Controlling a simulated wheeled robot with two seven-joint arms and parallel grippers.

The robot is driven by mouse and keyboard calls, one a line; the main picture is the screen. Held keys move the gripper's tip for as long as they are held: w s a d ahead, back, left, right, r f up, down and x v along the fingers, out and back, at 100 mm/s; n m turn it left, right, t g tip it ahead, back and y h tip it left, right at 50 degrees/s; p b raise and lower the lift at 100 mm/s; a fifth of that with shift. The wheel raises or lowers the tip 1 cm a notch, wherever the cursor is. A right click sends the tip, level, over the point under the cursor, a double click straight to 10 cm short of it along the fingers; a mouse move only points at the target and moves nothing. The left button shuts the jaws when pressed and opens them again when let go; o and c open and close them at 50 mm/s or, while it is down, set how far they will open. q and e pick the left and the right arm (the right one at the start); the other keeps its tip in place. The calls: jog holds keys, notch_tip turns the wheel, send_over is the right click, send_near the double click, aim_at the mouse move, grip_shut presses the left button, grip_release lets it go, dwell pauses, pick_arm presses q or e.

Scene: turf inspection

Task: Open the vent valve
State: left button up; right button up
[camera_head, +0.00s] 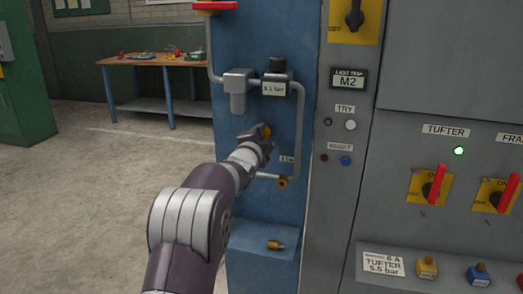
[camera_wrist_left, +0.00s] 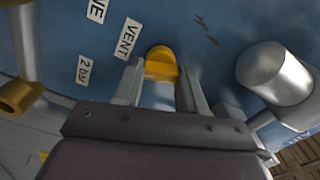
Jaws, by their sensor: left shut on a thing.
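The vent valve's yellow handle (camera_wrist_left: 161,62) sits on the blue panel beside the VENT label (camera_wrist_left: 127,38) in the left wrist view. My left gripper (camera_wrist_left: 160,92) is shut on this handle, with one finger on each side of it. The valve's body is mostly hidden behind the gripper. My right gripper is not in view.
A grey pipe (camera_head: 301,130) with a gauge reading about 5.1 bar (camera_head: 275,88) runs close around the gripper. A brass fitting (camera_head: 282,182) is below. A grey cabinet with red-handled switches (camera_head: 434,184) stands right. Floor on the left is clear before a workbench (camera_head: 150,61).

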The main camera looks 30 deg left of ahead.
pick_arm(q)
jog(key=shift+m+b, duration=1.8)
jog(key=shift+b, duration=0.05)
jog(key=o, duration=1.1)
jog(key=shift+c, duration=0.2)
jog(key=b+v, duration=0.1)
jog(key=v, duration=1.1)
jog(key=shift+s, duration=0.35)
